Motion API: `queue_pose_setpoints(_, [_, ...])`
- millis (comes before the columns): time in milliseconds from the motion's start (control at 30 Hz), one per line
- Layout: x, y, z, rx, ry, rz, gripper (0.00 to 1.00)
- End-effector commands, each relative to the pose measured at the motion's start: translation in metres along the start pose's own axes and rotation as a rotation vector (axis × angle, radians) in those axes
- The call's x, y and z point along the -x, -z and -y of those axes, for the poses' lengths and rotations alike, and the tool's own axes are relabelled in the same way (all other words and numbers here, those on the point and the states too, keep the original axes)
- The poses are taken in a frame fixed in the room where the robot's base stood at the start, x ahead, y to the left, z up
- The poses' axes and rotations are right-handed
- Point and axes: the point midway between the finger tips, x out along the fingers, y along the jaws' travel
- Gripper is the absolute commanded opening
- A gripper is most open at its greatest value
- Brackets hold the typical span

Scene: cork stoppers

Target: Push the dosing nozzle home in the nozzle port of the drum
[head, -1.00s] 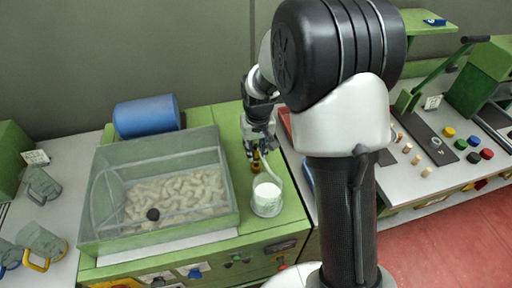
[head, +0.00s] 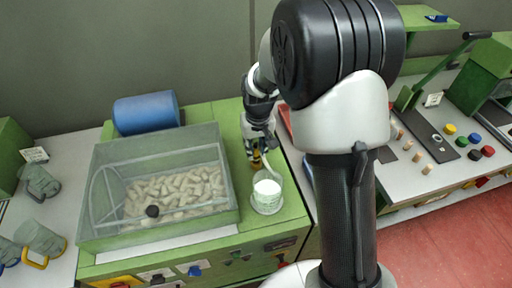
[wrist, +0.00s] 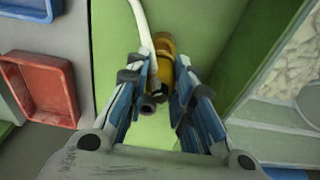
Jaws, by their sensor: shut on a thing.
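My gripper (wrist: 166,82) is shut on the dosing nozzle (wrist: 163,48), a brass-yellow piece with a white hose running beside it. A dark grey round end shows low between the fingers. In the head view my gripper (head: 259,146) is low over the green bench, just behind a clear beaker of white stuff, and the nozzle (head: 256,163) shows as a small yellow spot under it. A clear-walled box (head: 229,185) with pale corks (head: 178,194) and a black knob stands to the left. I cannot make out the drum's nozzle port.
The beaker (head: 267,205) stands close in front of my gripper, with the hose running down to it. A blue cylinder (head: 146,116) lies behind the box. Red (wrist: 40,86) and blue (wrist: 28,8) trays lie left in the wrist view. Mugs stand far left.

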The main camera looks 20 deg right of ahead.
Motion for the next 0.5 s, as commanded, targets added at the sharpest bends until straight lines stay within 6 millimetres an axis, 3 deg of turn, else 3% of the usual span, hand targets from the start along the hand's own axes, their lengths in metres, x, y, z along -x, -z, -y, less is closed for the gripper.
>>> queue_pose_setpoints(500, [-0.0069,-0.0008,0.0,0.0,0.0,0.0,0.0])
